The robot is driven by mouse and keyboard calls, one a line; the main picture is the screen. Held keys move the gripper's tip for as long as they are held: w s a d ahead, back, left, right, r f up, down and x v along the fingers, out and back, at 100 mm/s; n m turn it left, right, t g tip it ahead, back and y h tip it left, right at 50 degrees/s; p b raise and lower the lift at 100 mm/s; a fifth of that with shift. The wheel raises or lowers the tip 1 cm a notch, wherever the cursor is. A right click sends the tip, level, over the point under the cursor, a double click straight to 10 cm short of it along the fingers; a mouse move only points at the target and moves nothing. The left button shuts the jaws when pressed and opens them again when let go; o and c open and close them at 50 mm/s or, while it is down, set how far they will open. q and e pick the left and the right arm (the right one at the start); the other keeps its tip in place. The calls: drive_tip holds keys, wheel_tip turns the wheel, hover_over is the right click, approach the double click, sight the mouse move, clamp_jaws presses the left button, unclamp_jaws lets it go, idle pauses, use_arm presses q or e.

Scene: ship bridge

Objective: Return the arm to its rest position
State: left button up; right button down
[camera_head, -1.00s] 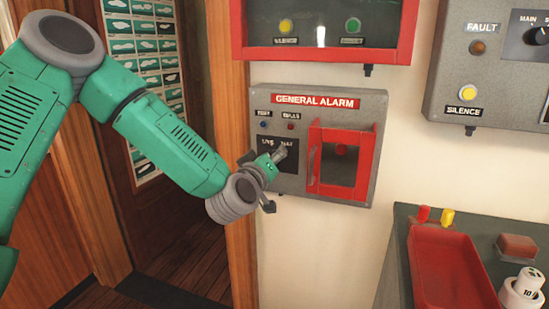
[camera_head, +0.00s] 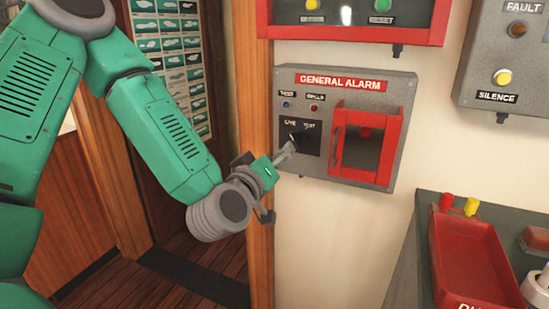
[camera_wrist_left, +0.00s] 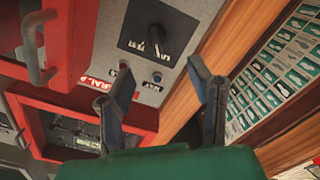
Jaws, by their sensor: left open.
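My left arm (camera_head: 170,130) is green and grey and comes in from the left in the head view. Its gripper (camera_head: 277,182) is open and empty, just left of and below the live/test switch on the general alarm panel (camera_head: 390,87). In the left wrist view the two fingers of the gripper (camera_wrist_left: 165,95) are spread apart with nothing between them. The black switch knob (camera_wrist_left: 156,40) shows beyond the fingers. My right gripper is not in view.
The alarm panel has a red-framed cover (camera_head: 339,150) that looks shut. A red tray (camera_head: 470,262) lies on the console at lower right. A red-framed box (camera_head: 350,36) hangs above the panel. A wooden door post (camera_head: 260,240) stands behind my gripper.

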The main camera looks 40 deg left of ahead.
use_arm(q)
drive_tip(key=shift+s+d, duration=0.1)
drive_tip(key=shift+s, duration=0.45)
drive_tip(key=s+d+f+m+g+h, duration=0.2)
drive_tip(key=f, duration=0.6)
drive_tip(key=s+d+f+m+g+h, duration=0.1)
drive_tip(key=s+d+f+m+g, duration=0.15)
drive_tip(key=f, duration=0.45)
drive_tip(key=s+d+f+m+g+h, duration=0.2)
drive_tip(key=s+d+f+g, duration=0.1)
drive_tip(key=f, duration=0.5)
drive_tip(key=s+f+m+g, duration=0.2)
drive_tip(key=s+f+g, duration=0.2)
drive_tip(key=s+f, duration=0.3)
drive_tip(key=s+f+m+g, duration=0.2)
drive_tip(key=s+f+g, duration=0.3)
drive_tip(key=s, duration=0.8)
wheel_tip(320, 180, down, 4)
drive_tip(key=shift+s+r+y, duration=0.25)
drive_tip(key=shift+y, duration=0.05)
drive_tip(key=shift+a, duration=0.1)
